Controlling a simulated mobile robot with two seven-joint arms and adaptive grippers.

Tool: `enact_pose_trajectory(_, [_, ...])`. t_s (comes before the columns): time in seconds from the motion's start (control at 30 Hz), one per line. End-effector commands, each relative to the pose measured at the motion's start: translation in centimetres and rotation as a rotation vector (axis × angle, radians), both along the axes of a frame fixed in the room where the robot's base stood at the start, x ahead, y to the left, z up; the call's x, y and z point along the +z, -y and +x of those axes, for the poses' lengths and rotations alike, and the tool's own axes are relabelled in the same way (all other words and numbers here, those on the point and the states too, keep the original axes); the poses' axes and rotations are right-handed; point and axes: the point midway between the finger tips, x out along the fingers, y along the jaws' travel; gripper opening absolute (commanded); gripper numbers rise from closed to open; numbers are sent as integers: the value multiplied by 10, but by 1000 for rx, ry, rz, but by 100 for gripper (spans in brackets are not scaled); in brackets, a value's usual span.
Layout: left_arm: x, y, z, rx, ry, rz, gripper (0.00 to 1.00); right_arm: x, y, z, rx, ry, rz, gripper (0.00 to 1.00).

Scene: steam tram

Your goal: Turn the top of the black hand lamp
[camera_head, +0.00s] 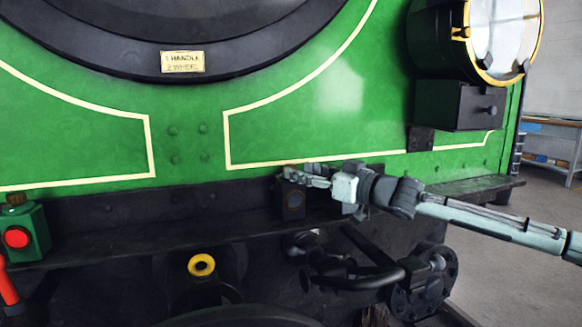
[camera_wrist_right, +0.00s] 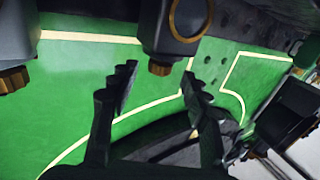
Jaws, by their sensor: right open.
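The black hand lamp (camera_head: 292,203) stands on the dark ledge at the front of the green engine. It is a dark box with a round lens, and its top is hidden by my gripper in the head view. In the right wrist view the lamp (camera_wrist_right: 172,38) appears upside down, with its brass-brown top (camera_wrist_right: 160,69) showing. My right gripper (camera_head: 305,177) is over the lamp's top. In the wrist view its open fingers (camera_wrist_right: 159,72) lie on either side of the top, with visible gaps. My left gripper is not in view.
A green hand lamp (camera_head: 30,232) with a red lens stands at the far left of the ledge. Another dark lamp (camera_wrist_right: 15,40) with a brown top is at the wrist view's left edge. A large headlamp (camera_head: 478,40) is upper right. Pipes (camera_head: 350,278) run below the ledge.

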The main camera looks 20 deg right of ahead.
Motion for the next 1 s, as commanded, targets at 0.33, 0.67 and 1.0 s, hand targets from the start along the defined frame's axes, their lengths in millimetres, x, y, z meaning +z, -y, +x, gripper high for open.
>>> enact_pose_trajectory(0.33, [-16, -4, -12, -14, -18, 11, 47, 1, -21, 39, -1, 2, -1, 47])
enact_pose_trajectory(0.67, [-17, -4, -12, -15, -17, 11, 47, 0, -22, 41, -2, 1, -3, 45])
enact_pose_trajectory(1.0, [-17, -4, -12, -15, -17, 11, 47, 0, -22, 41, -2, 1, -3, 3])
